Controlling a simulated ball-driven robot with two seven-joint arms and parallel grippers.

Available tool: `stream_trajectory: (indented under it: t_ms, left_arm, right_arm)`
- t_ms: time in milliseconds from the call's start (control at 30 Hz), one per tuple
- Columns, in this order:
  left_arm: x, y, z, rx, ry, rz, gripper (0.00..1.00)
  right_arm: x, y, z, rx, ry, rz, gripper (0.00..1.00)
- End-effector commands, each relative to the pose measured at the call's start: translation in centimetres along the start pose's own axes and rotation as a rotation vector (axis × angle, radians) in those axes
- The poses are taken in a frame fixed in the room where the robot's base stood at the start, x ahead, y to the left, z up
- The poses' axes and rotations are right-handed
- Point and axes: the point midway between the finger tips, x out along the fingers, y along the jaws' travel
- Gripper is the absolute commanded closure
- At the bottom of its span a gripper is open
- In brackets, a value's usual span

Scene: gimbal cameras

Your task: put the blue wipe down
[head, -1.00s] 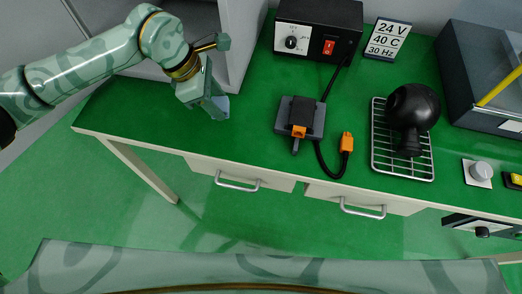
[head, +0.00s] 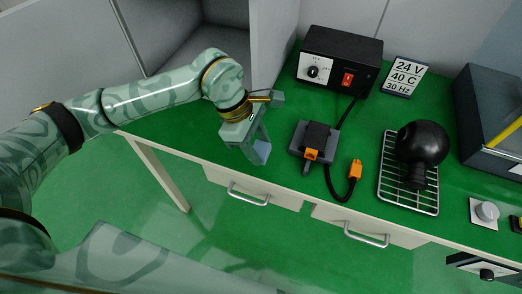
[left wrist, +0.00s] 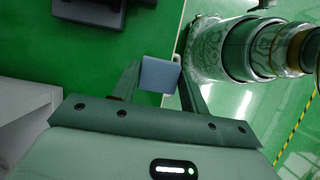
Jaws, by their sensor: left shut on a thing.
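The blue wipe (head: 262,148) is a small pale blue piece at the tips of my left gripper (head: 260,150). In the left wrist view the wipe (left wrist: 160,74) sits between the two fingers of the left gripper (left wrist: 158,78), which is shut on it. In the head view the gripper is over the green bench top (head: 180,128), left of the grey clamp-like block, near the front edge. I cannot tell whether the wipe touches the bench. My right gripper is not in view.
A grey block with an orange connector (head: 311,154), a cable with an orange plug (head: 355,170), a black power box (head: 340,62), a sign (head: 406,76) and a black ball-shaped device (head: 422,143) on a wire rack (head: 392,190) stand to the right. Green bench is bare around the gripper.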

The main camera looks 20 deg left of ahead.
Motion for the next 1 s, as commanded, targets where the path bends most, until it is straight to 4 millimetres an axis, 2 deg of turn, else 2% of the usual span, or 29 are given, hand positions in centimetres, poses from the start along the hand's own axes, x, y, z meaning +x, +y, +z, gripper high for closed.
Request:
stream_trajectory:
  t_ms: [33, 200, 367, 533, 900, 933, 1000]
  left_arm:
    - [1.2, 0.8, -0.7, -0.005, -0.001, -0.003, 0.8]
    - [2.3, 2.2, -1.6, -0.002, -0.001, 0.0, 0.8]
    - [3.2, 3.0, -2.2, -0.002, -0.001, -0.001, 0.8]
    - [6.0, 3.0, -3.4, -0.002, -0.001, -0.004, 0.8]
    - [6.2, 3.1, -3.5, 0.001, 0.0, 0.001, 0.8]
    - [6.2, 3.1, -3.6, 0.001, 0.001, 0.001, 0.53]
    - [6.2, 3.1, -3.5, 0.001, 0.0, 0.001, 0.34]
  right_arm:
    - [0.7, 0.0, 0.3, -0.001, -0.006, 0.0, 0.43]
    - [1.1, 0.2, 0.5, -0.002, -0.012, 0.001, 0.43]
    - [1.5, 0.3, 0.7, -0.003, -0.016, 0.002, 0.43]
    - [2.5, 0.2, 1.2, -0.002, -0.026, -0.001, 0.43]
    - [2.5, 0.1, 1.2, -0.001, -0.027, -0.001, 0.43]
    - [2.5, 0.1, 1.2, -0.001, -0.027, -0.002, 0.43]
    - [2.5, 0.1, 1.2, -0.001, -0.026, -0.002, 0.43]
